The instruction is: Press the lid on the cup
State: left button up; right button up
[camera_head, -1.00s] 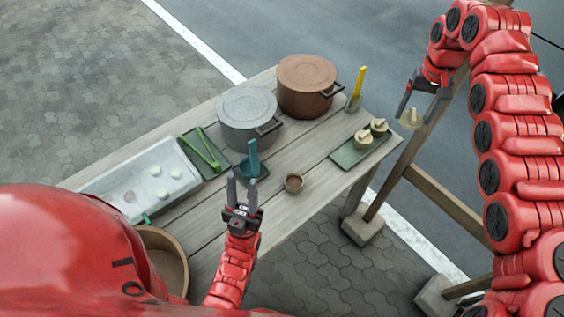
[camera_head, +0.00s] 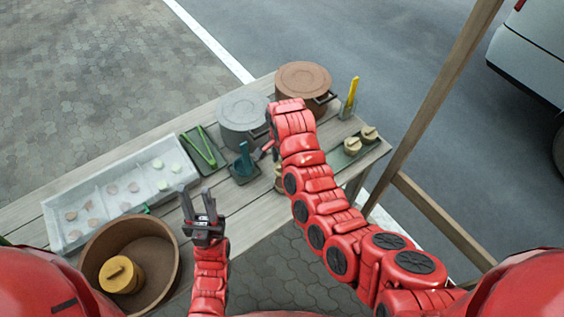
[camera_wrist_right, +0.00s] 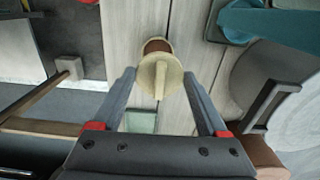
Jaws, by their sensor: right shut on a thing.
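The lid (camera_wrist_right: 160,82), a round beige disc with a raised bar handle, sits between the fingertips of my right gripper (camera_wrist_right: 160,77) in the right wrist view. The gripper is shut on it. The small cup (camera_wrist_right: 157,45) with a brown inside shows just past the lid, which overlaps part of it in that view. I cannot tell whether they touch. In the head view, the beige cup or lid (camera_head: 279,183) shows only in part beside my right arm, which hides most of the right gripper. My left gripper (camera_head: 197,197) is open and empty above the table's front.
A green tray (camera_head: 342,160) with two beige lidded pieces (camera_head: 352,146) is at the right. A grey pot (camera_head: 243,112) and brown pot (camera_head: 303,78) stand behind.

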jog(key=shift+s+f, duration=0.3)
jog(key=shift+f, duration=0.1)
jog(key=shift+f+b, duration=0.55)
jog(key=shift+f, duration=1.45)
jog(key=shift+f+b, duration=0.7)
jog(key=shift+b, duration=0.05)
jog(key=shift+a+b, duration=0.1)
jog(key=shift+b, duration=0.45)
jog(key=shift+f+b, duration=0.5)
jog(key=shift+b, duration=0.35)
jog(key=o, duration=1.2)
